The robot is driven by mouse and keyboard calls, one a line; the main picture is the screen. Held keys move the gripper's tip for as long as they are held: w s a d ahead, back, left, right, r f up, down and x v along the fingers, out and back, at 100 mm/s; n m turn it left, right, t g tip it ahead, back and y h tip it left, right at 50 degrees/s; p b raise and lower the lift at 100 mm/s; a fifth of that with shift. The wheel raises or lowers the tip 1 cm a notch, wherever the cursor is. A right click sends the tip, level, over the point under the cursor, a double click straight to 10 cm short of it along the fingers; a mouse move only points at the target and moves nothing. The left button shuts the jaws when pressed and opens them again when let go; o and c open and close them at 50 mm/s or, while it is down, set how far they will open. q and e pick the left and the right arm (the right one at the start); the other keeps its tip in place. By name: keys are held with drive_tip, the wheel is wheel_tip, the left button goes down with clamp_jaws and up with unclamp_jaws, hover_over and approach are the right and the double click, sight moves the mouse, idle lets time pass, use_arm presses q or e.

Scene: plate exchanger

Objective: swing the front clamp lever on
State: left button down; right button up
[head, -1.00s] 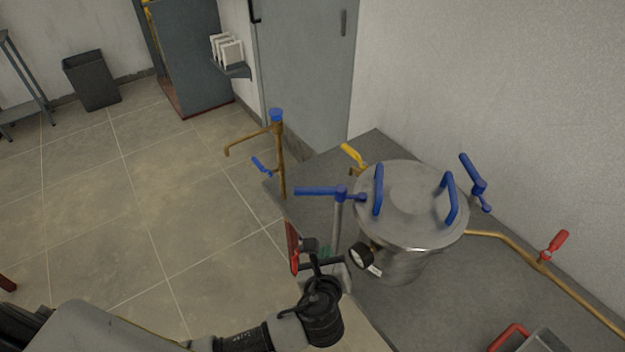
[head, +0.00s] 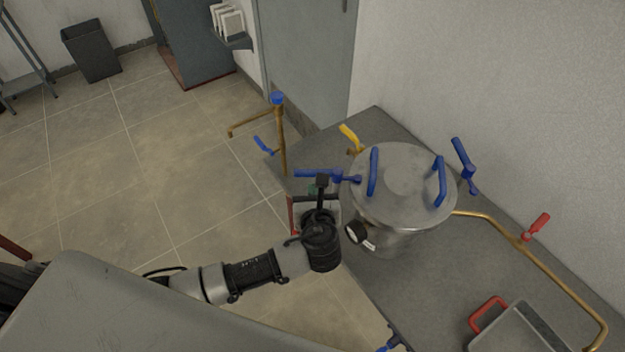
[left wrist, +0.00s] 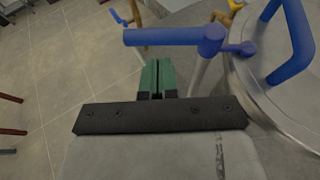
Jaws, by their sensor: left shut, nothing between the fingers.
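The steel pot (head: 385,235) stands on the grey counter with its lid (head: 405,185) on. The front clamp lever (head: 318,173) is blue, at the pot's left side. Its long handle points left, away from the lid, and its short arm points toward the lid rim. In the left wrist view the lever (left wrist: 165,37) crosses above my fingers, and its short arm ends at the lid's edge. My left gripper (head: 320,188) is shut and empty, close to the handle; its green fingertips (left wrist: 157,78) appear just short of it. Contact cannot be told. My right gripper is not in view.
A second blue lever (head: 464,166) stands at the pot's back right. Two blue lid handles (head: 374,172), a yellow valve handle (head: 349,137) and a gauge (head: 354,233) are close by. A copper pipe (head: 280,140) rises left of the counter. A red-handled tray (head: 525,335) lies at front right.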

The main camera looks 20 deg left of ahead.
sight(309, 174)
use_arm(q)
drive_tip(key=shift+w+a, duration=0.25)
drive_tip(key=shift+w, duration=0.25)
drive_tip(key=shift+w+a, duration=0.2)
drive_tip(key=shift+w, duration=0.3)
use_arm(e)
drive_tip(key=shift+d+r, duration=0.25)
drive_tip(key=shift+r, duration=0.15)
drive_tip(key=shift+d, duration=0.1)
use_arm(q)
drive_tip(key=shift+w+a+r+p, duration=0.2)
drive_tip(key=shift+w+a+p, duration=0.15)
drive_tip(key=shift+w+p, duration=0.35)
drive_tip(key=shift+s, duration=0.15)
drive_tip(key=shift+a, duration=0.1)
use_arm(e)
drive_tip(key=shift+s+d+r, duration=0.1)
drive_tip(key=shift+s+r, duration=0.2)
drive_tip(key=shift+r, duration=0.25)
